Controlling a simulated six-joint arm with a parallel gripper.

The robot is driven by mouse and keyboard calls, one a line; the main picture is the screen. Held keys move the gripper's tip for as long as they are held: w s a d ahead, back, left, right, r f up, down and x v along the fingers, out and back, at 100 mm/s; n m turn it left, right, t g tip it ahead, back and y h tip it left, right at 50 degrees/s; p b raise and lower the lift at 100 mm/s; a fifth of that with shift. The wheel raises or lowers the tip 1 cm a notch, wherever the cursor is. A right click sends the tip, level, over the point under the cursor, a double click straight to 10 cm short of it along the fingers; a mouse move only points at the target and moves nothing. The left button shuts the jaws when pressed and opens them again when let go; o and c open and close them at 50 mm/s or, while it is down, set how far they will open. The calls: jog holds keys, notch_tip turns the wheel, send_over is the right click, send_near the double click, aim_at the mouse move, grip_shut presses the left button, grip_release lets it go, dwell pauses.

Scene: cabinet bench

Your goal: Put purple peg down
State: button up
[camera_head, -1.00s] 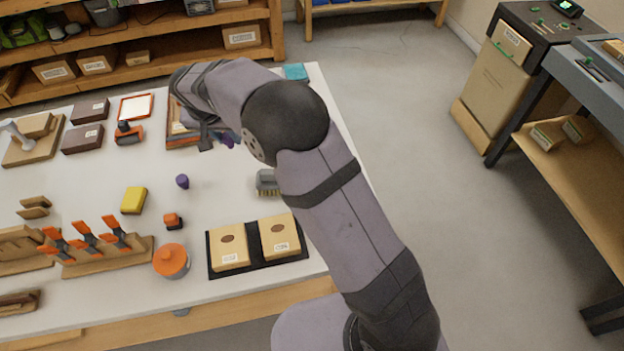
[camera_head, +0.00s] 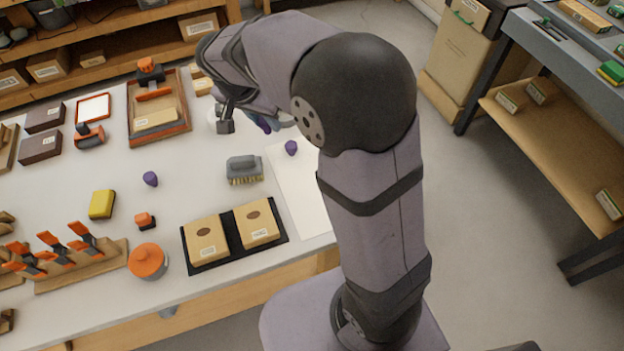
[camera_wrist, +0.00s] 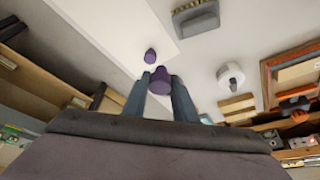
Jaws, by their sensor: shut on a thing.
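My gripper (camera_wrist: 161,88) is shut on a purple peg (camera_wrist: 160,76), which sits between its two grey fingers in the wrist view. In the head view the held peg (camera_head: 263,123) shows only partly beside the wrist, near the far right of the bench. A second purple peg (camera_head: 291,147) stands on a white sheet (camera_head: 298,192); it also shows just beyond the held one in the wrist view (camera_wrist: 150,56). A third purple peg (camera_head: 150,179) stands on the open bench to the left. The gap under the held peg cannot be judged.
A grey brush (camera_head: 244,168) lies left of the sheet. A black tray (camera_head: 228,242) with two tan boxes is at the front. A wooden tray (camera_head: 183,112) lies at the back, and a white round thing (camera_wrist: 230,75) shows beside the gripper. Bare bench surrounds the third peg.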

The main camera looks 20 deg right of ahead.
jog(key=s+d+f+m+g, duration=0.2)
jog(key=s+m, duration=0.3)
jog(key=s+d+f+m+g+h, duration=0.1)
jog(key=s+d+f+m+g, duration=0.1)
jog(key=s+m, duration=0.4)
jog(key=shift+f+m, duration=0.15)
jog(key=shift+m, duration=0.15)
jog(key=shift+h, duration=0.3)
jog(key=shift+s+f+p, duration=0.1)
jog(key=shift+f+p, duration=0.45)
jog(key=shift+f, duration=4.45)
jog(key=shift+f, duration=0.15)
jog(key=o, duration=1)
